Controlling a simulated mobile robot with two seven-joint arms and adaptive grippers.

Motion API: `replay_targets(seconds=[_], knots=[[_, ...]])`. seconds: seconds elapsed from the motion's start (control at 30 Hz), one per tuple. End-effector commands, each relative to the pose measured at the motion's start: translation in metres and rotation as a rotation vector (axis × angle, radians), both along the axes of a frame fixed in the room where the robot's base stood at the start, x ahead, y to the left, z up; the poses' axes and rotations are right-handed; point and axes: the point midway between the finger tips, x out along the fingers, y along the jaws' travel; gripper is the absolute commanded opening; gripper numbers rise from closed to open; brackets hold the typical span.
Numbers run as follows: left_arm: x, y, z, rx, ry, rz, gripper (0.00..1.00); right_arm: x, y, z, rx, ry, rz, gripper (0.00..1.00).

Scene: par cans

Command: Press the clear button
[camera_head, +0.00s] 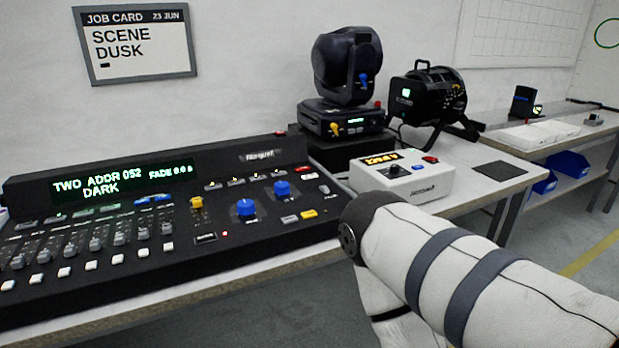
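The black lighting console (110,255) stands on the bench at the left and middle. The key labels are too small to read, so I cannot tell which is the clear button. My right arm comes in from the lower right and bends down in front of the bench; its gripper is not visible. My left gripper is not in view.
A white box (403,175) with an orange display stands right of the console. A dark moving-head lamp (347,70) and a black par can (427,100) stand behind it. A job card (135,45) reading "SCENE DUSK" hangs on the wall. A dark mat (499,170) lies at right.

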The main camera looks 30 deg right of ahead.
Motion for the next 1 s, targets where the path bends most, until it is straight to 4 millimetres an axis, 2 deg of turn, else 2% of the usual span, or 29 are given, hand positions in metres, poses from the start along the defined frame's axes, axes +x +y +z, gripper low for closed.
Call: replay_targets(seconds=[0.2,0.37,0.4,1.0], knots=[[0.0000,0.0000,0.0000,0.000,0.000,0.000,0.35,0.0000,0.0000,0.0000,0.000,0.000,0.000,0.40],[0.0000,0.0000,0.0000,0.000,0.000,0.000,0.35,0.0000,0.0000,0.0000,0.000,0.000,0.000,0.04],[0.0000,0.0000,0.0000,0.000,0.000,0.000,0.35,0.0000,0.0000,0.0000,0.000,0.000,0.000,0.00],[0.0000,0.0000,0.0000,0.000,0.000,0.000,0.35,0.0000,0.0000,0.0000,0.000,0.000,0.000,0.00]])
